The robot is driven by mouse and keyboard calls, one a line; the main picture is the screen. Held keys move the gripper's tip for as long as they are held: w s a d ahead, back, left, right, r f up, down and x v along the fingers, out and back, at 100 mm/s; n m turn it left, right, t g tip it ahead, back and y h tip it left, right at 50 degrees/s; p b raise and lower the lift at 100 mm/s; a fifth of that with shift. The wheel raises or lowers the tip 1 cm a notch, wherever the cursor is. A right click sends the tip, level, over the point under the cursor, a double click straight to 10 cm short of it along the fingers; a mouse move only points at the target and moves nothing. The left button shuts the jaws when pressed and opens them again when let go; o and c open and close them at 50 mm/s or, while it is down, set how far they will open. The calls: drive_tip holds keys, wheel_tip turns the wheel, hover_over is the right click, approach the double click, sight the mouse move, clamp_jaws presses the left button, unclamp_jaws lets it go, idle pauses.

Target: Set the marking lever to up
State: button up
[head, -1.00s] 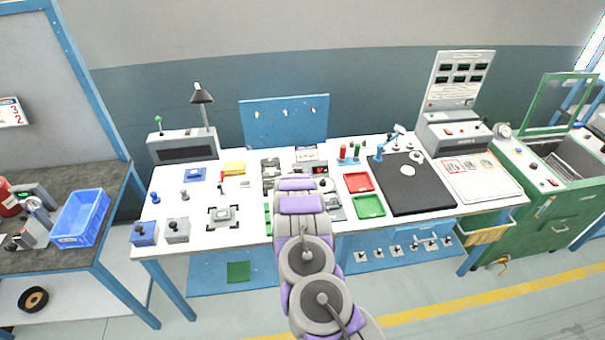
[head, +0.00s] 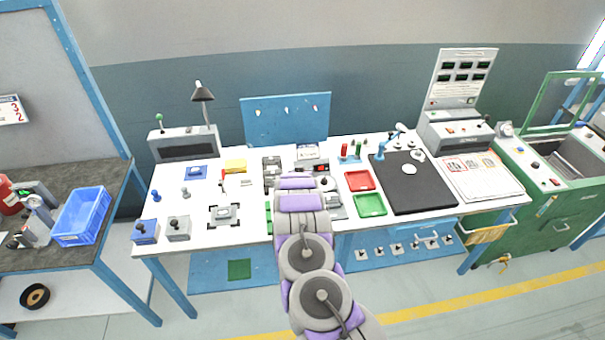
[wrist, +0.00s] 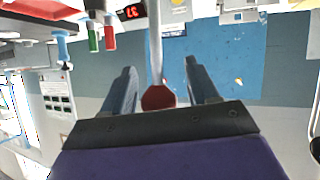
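A lever with a red knob (wrist: 158,97) on a straight grey shaft (wrist: 155,40) shows in the wrist view. I take it for the marking lever, but no label on it can be read. My gripper (wrist: 160,64) is open, with one dark finger on each side of the knob. Gaps show between the knob and both fingers, so it does not look clamped. The shaft runs out of the top of the picture, so its base is hidden. In the head view my arm covers the gripper and this lever.
The white bench (head: 180,250) carries a red tray (head: 359,181), a green tray (head: 370,205) and a black mat (head: 420,200) right of my arm. Red and green posts (wrist: 101,36) and a red digital display (wrist: 133,12) are near the lever. A blue panel (head: 285,120) stands behind.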

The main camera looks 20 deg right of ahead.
drive_tip(key=shift+r, duration=0.1)
drive_tip(key=shift+s+a+r, duration=0.1)
drive_tip(key=shift+s+r, duration=0.1)
drive_tip(key=v, duration=1.6)
drive_tip(key=shift+s+a, duration=0.2)
drive_tip(key=shift+s, duration=0.2)
